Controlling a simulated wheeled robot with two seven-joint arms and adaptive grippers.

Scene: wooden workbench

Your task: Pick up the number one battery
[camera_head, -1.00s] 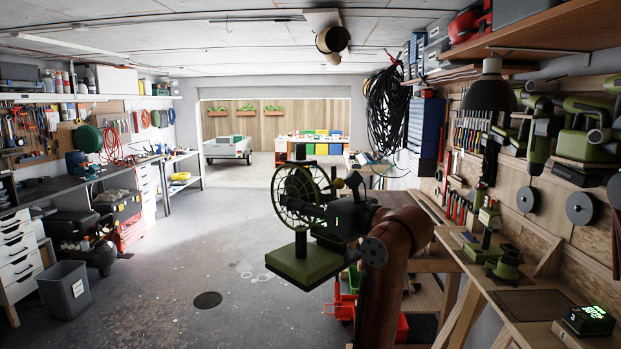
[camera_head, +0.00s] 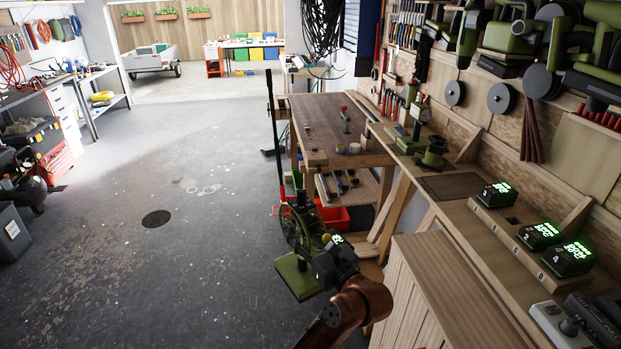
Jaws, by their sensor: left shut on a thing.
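A small block with a glowing green display (camera_head: 337,240) shows at the tool beside the gripper. On the right-hand bench stand three dark batteries with green displays: a far one (camera_head: 496,194), a middle one (camera_head: 540,236) and a near one (camera_head: 573,258). Small white marks on their fronts are too small to read surely. My right gripper is out of view.
A wooden bench (camera_head: 489,247) runs along the right wall, with a wooden cabinet (camera_head: 445,290) before it. Green tools (camera_head: 432,152) stand farther along it. A wooden table (camera_head: 330,130) stands beyond, with a red bin (camera_head: 335,216) below. The floor (camera_head: 150,270) to the left is mostly clear.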

